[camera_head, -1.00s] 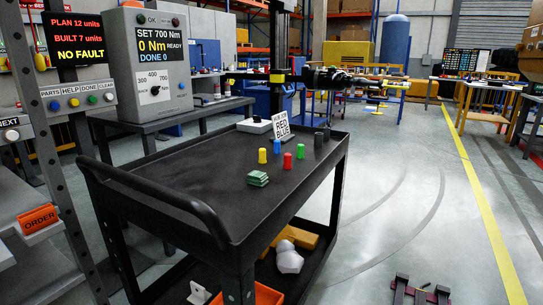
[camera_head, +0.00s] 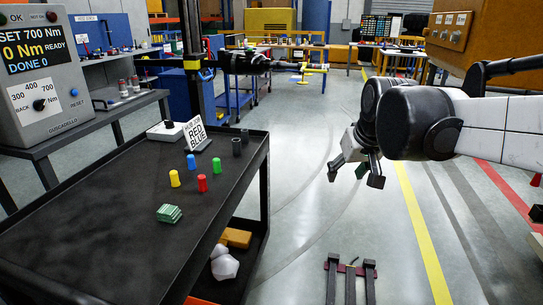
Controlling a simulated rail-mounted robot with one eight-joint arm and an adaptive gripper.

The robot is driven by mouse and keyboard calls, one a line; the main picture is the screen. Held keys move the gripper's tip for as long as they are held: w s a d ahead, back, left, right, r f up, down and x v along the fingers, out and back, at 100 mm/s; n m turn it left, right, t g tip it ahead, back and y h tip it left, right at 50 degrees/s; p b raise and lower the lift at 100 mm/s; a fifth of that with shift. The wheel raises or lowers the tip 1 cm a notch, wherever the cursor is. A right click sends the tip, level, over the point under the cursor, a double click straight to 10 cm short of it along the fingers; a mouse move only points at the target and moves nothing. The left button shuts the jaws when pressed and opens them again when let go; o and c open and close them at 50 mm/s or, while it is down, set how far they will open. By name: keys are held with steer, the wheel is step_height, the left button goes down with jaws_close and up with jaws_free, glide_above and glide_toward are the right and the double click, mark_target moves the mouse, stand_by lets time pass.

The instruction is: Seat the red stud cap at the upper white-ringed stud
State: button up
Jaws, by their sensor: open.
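The red stud cap (camera_head: 202,183) stands upright on the black cart top (camera_head: 110,205). A yellow cap (camera_head: 174,178), a blue cap (camera_head: 191,161) and a green cap (camera_head: 217,165) stand around it. My gripper (camera_head: 355,176) hangs in the air to the right of the cart, pointing down, with its fingers apart and nothing seen between them. It is well clear of the red cap. I see no white-ringed stud in this view.
A torque control box (camera_head: 45,65) stands left. A dark red forked fixture (camera_head: 350,268) lies on the floor. Open floor lies right of the cart.

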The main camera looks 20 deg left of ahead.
steer(key=w+a+r+n+p, duration=0.2)
steer(key=w+a+p, duration=0.2)
steer(key=a, duration=0.8)
steer(key=n+g+y+p, duration=0.1)
steer(key=n+g+p, duration=0.25)
steer(key=p, duration=0.65)
glide_toward(201, 176)
steer(key=shift+n+t, duration=0.25)
steer(key=shift+n, duration=0.2)
steer(key=x, duration=0.2)
steer(key=s+x, duration=0.1)
steer(key=x, duration=0.2)
steer(key=shift+f, duration=0.1)
steer(key=shift+w+x, duration=0.2)
steer(key=shift+x, duration=2.5)
steer(key=shift+d, duration=0.1)
steer(key=c, duration=0.9)
